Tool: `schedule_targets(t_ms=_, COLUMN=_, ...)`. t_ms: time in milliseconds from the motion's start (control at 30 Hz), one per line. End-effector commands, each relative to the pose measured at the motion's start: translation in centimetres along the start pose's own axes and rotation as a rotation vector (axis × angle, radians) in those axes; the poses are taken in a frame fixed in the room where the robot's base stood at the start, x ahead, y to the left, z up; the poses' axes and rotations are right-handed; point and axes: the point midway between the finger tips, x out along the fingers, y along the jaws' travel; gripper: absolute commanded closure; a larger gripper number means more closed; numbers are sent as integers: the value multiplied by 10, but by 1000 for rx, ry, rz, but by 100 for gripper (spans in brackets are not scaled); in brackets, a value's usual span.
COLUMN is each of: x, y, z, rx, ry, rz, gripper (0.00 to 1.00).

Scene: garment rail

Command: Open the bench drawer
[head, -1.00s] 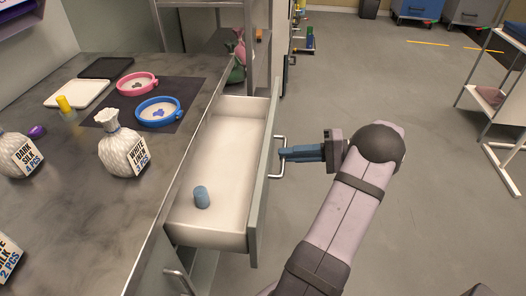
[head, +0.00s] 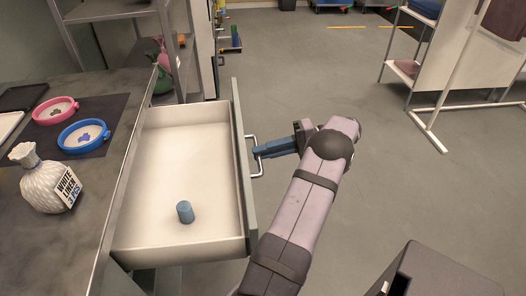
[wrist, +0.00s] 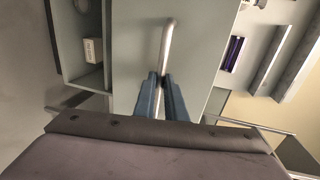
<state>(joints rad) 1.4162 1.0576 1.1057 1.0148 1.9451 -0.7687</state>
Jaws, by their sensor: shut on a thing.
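The bench drawer (head: 190,165) stands pulled well out from the bench (head: 85,215), with its pale inside showing. A small blue cylinder (head: 185,212) stands inside near the front end of the picture. My gripper (head: 257,153) is at the drawer's bar handle (head: 254,170), on the right face of the drawer. In the wrist view, the blue fingers (wrist: 161,90) are closed around the handle bar (wrist: 167,45), against the grey-green drawer front (wrist: 135,60).
A white sack labelled White Linen (head: 45,185), a blue ring dish (head: 84,136) and a pink ring dish (head: 55,110) sit on the bench. A dark box (head: 440,272) stands at lower right. A white rail stand (head: 450,110) is at upper right. The floor between is clear.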

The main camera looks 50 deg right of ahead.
Motion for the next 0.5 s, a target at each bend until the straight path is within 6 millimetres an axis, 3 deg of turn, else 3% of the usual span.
schedule_targets(t_ms=33, x=0, y=0, z=-1, rx=-1, ry=2, rz=0, gripper=85)
schedule_targets(t_ms=100, x=0, y=0, z=-1, rx=-1, ry=2, rz=0, gripper=71)
schedule_targets(t_ms=500, x=-2, y=0, z=0, rx=-1, ry=1, rz=0, gripper=71)
